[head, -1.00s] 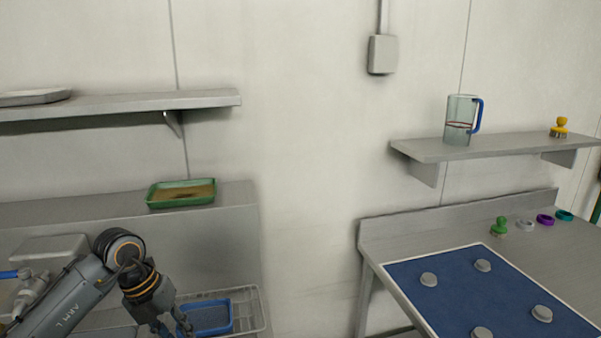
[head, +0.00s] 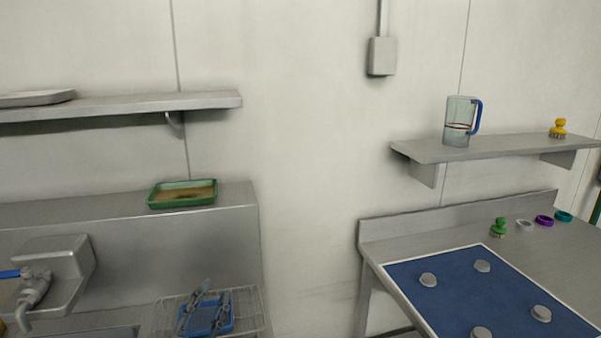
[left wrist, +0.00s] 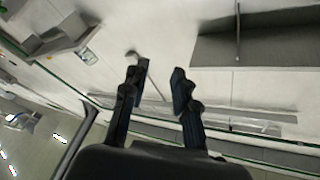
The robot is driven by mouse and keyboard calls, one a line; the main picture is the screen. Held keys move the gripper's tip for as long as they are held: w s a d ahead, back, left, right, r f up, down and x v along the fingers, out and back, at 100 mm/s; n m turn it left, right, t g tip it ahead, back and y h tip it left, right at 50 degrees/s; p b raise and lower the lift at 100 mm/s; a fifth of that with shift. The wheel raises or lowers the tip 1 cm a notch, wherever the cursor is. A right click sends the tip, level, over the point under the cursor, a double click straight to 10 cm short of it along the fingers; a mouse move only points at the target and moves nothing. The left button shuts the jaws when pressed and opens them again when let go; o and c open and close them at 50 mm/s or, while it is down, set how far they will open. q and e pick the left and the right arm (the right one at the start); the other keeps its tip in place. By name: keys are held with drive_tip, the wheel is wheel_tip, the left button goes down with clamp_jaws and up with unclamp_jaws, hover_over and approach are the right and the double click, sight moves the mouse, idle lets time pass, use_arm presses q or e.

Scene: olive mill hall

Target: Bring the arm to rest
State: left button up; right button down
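My left gripper (head: 216,290) shows at the bottom of the head view, in front of the blue tray and wire rack. Its two dark fingers point up, apart, with nothing between them. In the left wrist view the left gripper (left wrist: 157,73) is open and empty, with wall and shelf behind the gap. The rest of the left arm is out of the head view. My right gripper is in neither view.
A blue tray (head: 231,319) stands in a wire rack (head: 257,310) beside a tap (head: 36,288). A green tray (head: 183,204) sits on the ledge. A jug (head: 458,122) stands on the right shelf. A blue mat (head: 455,293) lies on the right table.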

use_arm(q)
drive_tip(key=s+a+f+n+g+y, duration=0.3)
drive_tip(key=s+f+n+g, duration=0.1)
drive_tip(key=f, duration=0.4)
drive_tip(key=s+a+f+n+g+y, duration=0.3)
drive_tip(key=s+a+f+g, duration=0.15)
drive_tip(key=f, duration=0.35)
drive_tip(key=s+d+f+n+g+h, duration=0.15)
drive_tip(key=s+f+g, duration=0.35)
drive_tip(key=s, duration=0.5)
drive_tip(key=s+d+f+g+h, duration=0.15)
drive_tip(key=s+f+g, duration=0.25)
drive_tip(key=s+f, duration=0.4)
wheel_tip(320, 180, down, 24)
drive_tip(key=s, duration=0.3)
drive_tip(key=s+a+f+g+y, duration=0.1)
drive_tip(key=s+a+f+g, duration=0.1)
drive_tip(key=s+f, duration=1.4)
drive_tip(key=shift+s+a+f+m, duration=0.15)
drive_tip(key=shift+a+m, duration=0.2)
drive_tip(key=shift+a, duration=0.1)
